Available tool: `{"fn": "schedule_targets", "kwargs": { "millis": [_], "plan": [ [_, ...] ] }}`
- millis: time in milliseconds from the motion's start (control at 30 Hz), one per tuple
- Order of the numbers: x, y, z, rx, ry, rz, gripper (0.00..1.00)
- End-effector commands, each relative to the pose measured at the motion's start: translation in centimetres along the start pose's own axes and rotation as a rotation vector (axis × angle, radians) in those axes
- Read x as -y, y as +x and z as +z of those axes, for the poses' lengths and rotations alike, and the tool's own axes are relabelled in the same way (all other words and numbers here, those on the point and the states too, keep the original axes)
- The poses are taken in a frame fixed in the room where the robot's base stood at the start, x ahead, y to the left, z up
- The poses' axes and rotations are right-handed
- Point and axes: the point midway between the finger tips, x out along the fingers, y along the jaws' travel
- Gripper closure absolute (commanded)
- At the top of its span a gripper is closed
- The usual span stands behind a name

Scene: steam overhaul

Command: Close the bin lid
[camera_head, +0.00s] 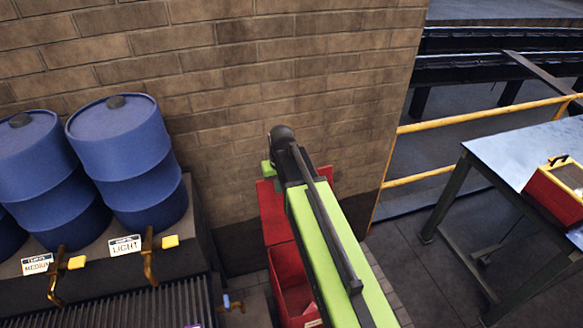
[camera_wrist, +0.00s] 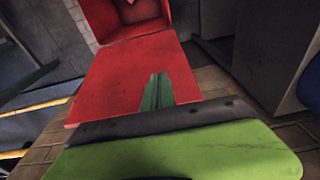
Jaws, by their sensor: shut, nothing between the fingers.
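The red bin (camera_head: 288,283) stands on the floor by the brick wall. Its red lid (camera_head: 271,212) is open, raised at the wall side of the bin. In the wrist view, the lid (camera_wrist: 118,82) is a broad flat red panel, with the open bin (camera_wrist: 160,28) beyond it at the top. My gripper (camera_wrist: 157,78) shows as narrow dark green fingers, shut and empty, in front of the lid. I cannot tell whether they touch it. In the head view my green arm hides the fingertips and part of the bin and lid.
Blue drums (camera_head: 125,150) stand on a dark rack (camera_head: 190,235) with brass taps at the left. A metal table (camera_head: 510,160) with a red box (camera_head: 553,195) stands at the right. A yellow rail (camera_head: 440,120) runs behind it. Floor between bin and table is clear.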

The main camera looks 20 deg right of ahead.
Motion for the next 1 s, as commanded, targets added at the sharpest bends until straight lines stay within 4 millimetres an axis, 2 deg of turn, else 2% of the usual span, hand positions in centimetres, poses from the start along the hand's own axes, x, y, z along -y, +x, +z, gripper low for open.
{"fn": "schedule_targets", "kwargs": {
  "millis": [33, 100, 200, 300, 533, 667, 1000],
  "plan": [
    [-1.6, -0.7, -4.4, -0.034, 0.007, 0.002, 1.00],
    [-3.6, -0.9, -8.2, -0.082, 0.009, 0.005, 1.00],
    [-5.8, -1.2, -12.1, -0.132, 0.011, 0.011, 1.00],
    [-7.1, -1.3, -13.9, -0.161, 0.013, 0.015, 1.00],
    [-7.4, -0.8, -14.1, -0.169, 0.012, 0.016, 1.00],
    [-7.4, 0.5, -14.2, -0.168, 0.012, 0.016, 1.00],
    [-7.6, 7.2, -15.2, -0.168, 0.013, 0.016, 1.00]
  ]
}}
